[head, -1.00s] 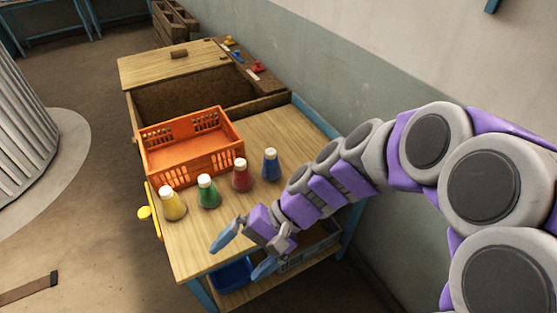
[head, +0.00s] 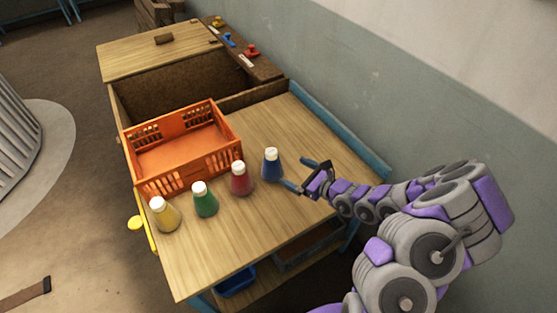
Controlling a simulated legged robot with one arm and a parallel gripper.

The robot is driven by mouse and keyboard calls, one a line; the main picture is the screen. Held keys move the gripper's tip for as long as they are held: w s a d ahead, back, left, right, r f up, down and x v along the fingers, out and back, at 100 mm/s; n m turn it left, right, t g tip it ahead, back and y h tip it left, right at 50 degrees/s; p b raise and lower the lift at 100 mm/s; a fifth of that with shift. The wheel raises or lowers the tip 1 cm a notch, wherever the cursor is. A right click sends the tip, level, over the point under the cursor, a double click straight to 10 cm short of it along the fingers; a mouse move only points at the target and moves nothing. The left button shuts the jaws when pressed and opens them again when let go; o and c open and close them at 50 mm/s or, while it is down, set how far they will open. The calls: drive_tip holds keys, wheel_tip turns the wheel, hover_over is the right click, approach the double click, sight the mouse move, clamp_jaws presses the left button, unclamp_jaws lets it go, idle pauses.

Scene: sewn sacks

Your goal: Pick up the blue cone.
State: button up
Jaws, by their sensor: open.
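The blue cone (head: 272,167) stands upright on the wooden table top, with a white cap. It is the rightmost in a row of cones. My gripper (head: 296,173) is open, just to the right of the blue cone, with its blue fingertips pointing left toward it. One fingertip is close to the cone's lower right side; I cannot tell whether it touches. No cone is held.
Red (head: 239,180), green (head: 205,200) and yellow (head: 164,214) cones stand to the left. An orange crate (head: 180,185) sits behind them. A blue bin (head: 236,283) is on the lower shelf. The table's front is clear. A wall (head: 400,110) rises at right.

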sight(278, 165)
wheel_tip(278, 165, down, 4)
drive_tip(key=w+d+m+h, duration=0.1)
drive_tip(key=d+m, duration=0.1)
drive_tip(key=d, duration=0.1)
drive_tip(key=shift+t, duration=0.4)
drive_tip(key=b+x, duration=0.1)
drive_tip(key=x, duration=0.3)
drive_tip(key=b+x, duration=0.1)
drive_tip(key=x, duration=0.3)
drive_tip(key=b+x, duration=0.1)
drive_tip(key=x, duration=0.3)
drive_tip(key=shift+f, duration=0.35)
drive_tip(key=x, duration=0.1)
drive_tip(key=b+x, duration=0.1)
drive_tip(key=x, duration=0.2)
drive_tip(key=shift+a+f, duration=0.35)
drive_tip(key=shift+a, duration=0.05)
drive_tip(key=shift+w+a+b, duration=0.25)
drive_tip(key=shift+b, duration=0.05)
drive_tip(key=c, duration=1.1)
